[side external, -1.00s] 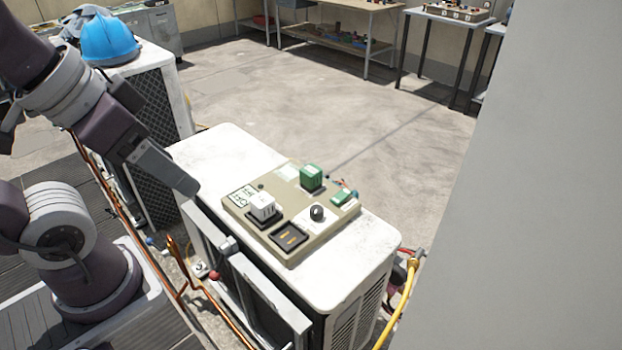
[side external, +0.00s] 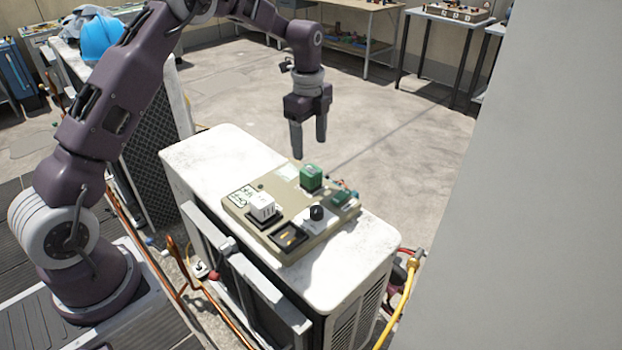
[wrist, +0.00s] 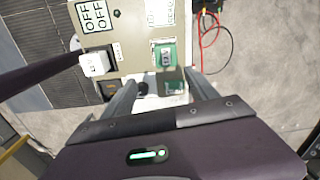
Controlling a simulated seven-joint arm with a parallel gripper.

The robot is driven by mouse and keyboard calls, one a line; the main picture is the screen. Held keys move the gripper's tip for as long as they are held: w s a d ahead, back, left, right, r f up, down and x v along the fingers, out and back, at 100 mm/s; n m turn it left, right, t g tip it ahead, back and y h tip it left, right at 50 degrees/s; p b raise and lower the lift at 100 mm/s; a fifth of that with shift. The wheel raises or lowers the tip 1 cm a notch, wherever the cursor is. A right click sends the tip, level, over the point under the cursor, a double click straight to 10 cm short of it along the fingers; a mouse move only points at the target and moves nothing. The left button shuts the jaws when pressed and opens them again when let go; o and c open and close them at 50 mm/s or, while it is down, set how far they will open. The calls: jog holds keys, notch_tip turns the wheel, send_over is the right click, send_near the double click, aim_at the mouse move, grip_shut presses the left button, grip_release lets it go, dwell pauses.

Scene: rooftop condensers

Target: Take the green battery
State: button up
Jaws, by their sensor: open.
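The green battery (side external: 311,178) stands upright at the back of a beige panel (side external: 283,200). In the wrist view, the green battery (wrist: 164,54) shows beyond my fingers, slightly above the middle. My gripper (side external: 309,143) is open and empty, pointing down. In the side view it appears just above the battery, not touching it.
A white block (side external: 263,206) sits in a black holder on the panel. A black knob (side external: 316,213), a dark empty-looking socket (side external: 288,237) and a small green part (side external: 342,197) are close by. The panel lies on a white condenser (side external: 205,150). Red and black wires (wrist: 214,35) trail to the right.

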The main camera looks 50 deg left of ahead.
aim_at(311, 169)
jog(key=shift+m, duration=0.7)
jog(key=f, duration=0.3)
jog(key=w+a+f, duration=0.1)
jog(key=f, duration=0.7)
jog(key=shift+w+a+f, duration=0.15)
jog(key=shift+w+a, duration=0.05)
jog(key=shift+w, duration=0.2)
grip_shut()
